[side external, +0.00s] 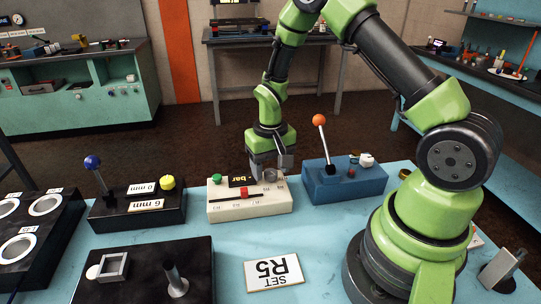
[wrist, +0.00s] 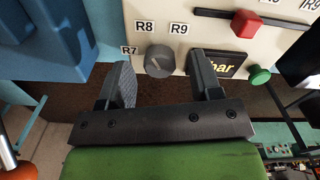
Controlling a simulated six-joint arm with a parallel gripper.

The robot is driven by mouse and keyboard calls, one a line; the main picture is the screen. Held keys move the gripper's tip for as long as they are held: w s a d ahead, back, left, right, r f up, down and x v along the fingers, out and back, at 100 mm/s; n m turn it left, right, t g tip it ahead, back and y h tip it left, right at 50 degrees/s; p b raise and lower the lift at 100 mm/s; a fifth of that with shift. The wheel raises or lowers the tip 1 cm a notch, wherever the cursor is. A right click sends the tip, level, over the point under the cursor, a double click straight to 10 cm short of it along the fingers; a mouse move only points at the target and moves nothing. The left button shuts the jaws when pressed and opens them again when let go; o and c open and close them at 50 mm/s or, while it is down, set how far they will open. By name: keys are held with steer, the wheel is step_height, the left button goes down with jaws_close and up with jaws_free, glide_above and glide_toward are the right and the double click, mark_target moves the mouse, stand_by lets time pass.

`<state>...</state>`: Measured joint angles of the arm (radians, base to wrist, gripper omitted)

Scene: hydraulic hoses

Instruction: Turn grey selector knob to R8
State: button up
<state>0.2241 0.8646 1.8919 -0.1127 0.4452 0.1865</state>
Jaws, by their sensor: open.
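The grey selector knob (wrist: 160,61) is a round dial on the cream panel (side external: 250,208), with labels R7 (wrist: 129,50), R8 (wrist: 144,27) and R9 (wrist: 179,29) around it. A thin line shows on its face, but I cannot tell for sure which label it points at. In the side view the knob (side external: 270,175) is partly covered by my gripper (side external: 269,165). My gripper (wrist: 160,68) is open, pointing down, with one finger on each side of the knob in the wrist view. I see no clear contact with the knob.
The panel also has a red slider (side external: 244,193), a green button (side external: 217,178) and a "bar" display (side external: 239,181). A blue box with an orange-tipped lever (side external: 319,120) stands close at right. A black box (side external: 140,207) is at left.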

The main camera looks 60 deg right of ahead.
step_height(320, 180, up, 10)
steer(key=shift+f, duration=0.25)
step_height(320, 180, up, 12)
steer(key=t, duration=0.3)
glide_above(270, 171)
steer(key=s+a, duration=0.5)
steer(key=s, duration=0.1)
steer(key=s+a+r+n+t+y, duration=0.1)
steer(key=s+a+r+t, duration=0.1)
steer(key=s, duration=0.3)
steer(key=s+a+r+n+t+y, duration=0.1)
steer(key=s+a+r+t, duration=0.1)
steer(key=s, duration=0.3)
steer(key=shift+a, duration=0.4)
steer(key=shift+s+r, duration=0.1)
